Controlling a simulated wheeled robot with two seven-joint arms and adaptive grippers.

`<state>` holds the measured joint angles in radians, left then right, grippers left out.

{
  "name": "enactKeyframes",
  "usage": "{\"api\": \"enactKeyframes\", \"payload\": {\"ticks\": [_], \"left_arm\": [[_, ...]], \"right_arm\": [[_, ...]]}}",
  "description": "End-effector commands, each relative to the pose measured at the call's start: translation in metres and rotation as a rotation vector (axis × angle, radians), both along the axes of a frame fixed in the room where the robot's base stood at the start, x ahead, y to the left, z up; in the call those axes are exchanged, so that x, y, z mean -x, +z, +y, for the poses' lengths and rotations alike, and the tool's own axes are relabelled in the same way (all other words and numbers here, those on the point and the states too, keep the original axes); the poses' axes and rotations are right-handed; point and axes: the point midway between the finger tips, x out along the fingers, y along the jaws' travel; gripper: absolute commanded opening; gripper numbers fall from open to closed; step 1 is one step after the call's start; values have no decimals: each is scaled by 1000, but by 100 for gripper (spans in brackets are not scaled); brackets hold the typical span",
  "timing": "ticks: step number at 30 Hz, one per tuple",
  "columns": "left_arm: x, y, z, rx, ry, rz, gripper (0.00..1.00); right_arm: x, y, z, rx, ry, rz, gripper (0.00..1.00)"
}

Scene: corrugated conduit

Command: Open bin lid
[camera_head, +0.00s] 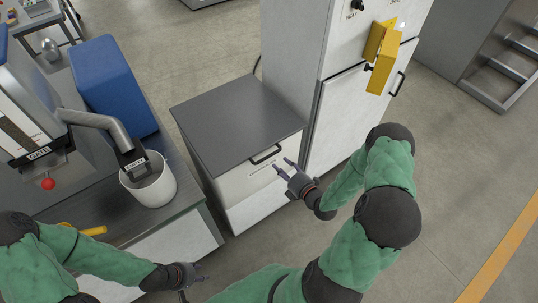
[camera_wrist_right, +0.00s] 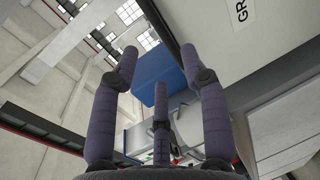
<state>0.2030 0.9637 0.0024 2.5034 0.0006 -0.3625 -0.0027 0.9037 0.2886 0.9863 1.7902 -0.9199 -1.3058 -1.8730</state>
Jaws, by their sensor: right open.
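The bin (camera_head: 258,185) is a pale cabinet with a flat dark grey lid (camera_head: 230,115), which lies closed on top. A black bar handle (camera_head: 265,154) sits at the lid's front edge, above a printed label on the front panel. My right gripper (camera_head: 284,168) is open and empty, just in front of the bin, slightly below and right of the handle. In the right wrist view, its fingers (camera_wrist_right: 162,75) are spread with nothing between them. A pale panel with lettering (camera_wrist_right: 242,12) shows at upper right there. My left gripper (camera_head: 194,280) is low in the head view, fingers apart and empty.
Left of the bin, a grey bench (camera_head: 78,205) carries a white bucket (camera_head: 158,190) under a pipe spout and a blue box (camera_head: 112,85). A tall pale cabinet (camera_head: 335,115) with a yellow bracket (camera_head: 380,60) stands right of the bin. Open floor (camera_head: 455,175) lies to the right.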

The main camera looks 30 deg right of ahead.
Motion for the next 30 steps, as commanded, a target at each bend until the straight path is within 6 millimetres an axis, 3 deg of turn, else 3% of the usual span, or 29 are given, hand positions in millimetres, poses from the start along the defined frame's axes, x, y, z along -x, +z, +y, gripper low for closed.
{"api": "enactKeyframes", "payload": {"ticks": [9,15,29,30], "left_arm": [[0,-13,0,0,0,0,40],[0,-18,0,0,0,0,40],[0,-19,0,0,0,0,40],[0,-20,0,0,0,0,40]], "right_arm": [[-56,-13,6,-1,4,-1,45],[-81,-18,8,-4,2,0,45],[-92,-20,8,-4,0,2,45],[-92,-20,8,-4,0,2,37]]}}
